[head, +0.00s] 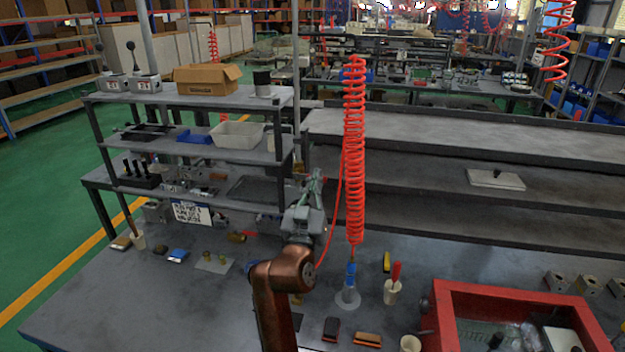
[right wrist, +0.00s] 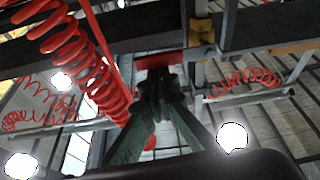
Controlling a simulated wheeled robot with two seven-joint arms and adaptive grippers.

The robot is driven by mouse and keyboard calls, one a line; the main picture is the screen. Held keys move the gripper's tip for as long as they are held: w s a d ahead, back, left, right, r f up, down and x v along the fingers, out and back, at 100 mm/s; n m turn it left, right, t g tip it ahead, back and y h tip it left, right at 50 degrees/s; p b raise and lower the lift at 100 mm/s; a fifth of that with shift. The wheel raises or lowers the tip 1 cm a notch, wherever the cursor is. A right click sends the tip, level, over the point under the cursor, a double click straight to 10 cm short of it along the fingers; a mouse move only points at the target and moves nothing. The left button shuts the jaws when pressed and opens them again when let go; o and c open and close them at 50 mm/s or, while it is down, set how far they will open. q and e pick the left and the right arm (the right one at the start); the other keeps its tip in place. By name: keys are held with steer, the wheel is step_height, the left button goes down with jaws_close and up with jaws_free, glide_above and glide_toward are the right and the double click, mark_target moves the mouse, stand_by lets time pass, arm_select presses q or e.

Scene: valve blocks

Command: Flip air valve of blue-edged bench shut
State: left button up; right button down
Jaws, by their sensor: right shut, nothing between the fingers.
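My right gripper (head: 316,182) is raised over the near bench, in front of the shelf's right posts. In the right wrist view its dark green fingers come together at the tips (right wrist: 160,92), shut and empty. A red bar that looks like the valve handle (right wrist: 158,61) lies just beyond the fingertips; I cannot tell whether they touch. A brass-yellow fitting (right wrist: 202,38) sits to its right on a grey post. In the head view the valve is not clearly seen, and no blue edge can be made out on the near bench (head: 110,300). My left gripper is not in view.
A red coiled hose (head: 354,150) hangs close to the right of my right gripper; it also shows in the wrist view (right wrist: 75,45). A grey shelf (head: 190,150) stands at left. A red tray (head: 440,315) and small tools lie on the bench.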

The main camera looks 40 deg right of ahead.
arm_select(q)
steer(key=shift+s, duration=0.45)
arm_select(e)
steer(key=shift+f, duration=0.2)
steer(key=shift+r, duration=0.1)
step_height(320, 180, up, 5)
steer(key=p, duration=0.3)
arm_select(q)
steer(key=b, duration=0.3)
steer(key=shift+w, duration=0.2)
arm_select(e)
steer(key=v, duration=1)
steer(key=shift+f, duration=0.45)
steer(key=shift+a, duration=0.1)
steer(key=shift+w, duration=0.1)
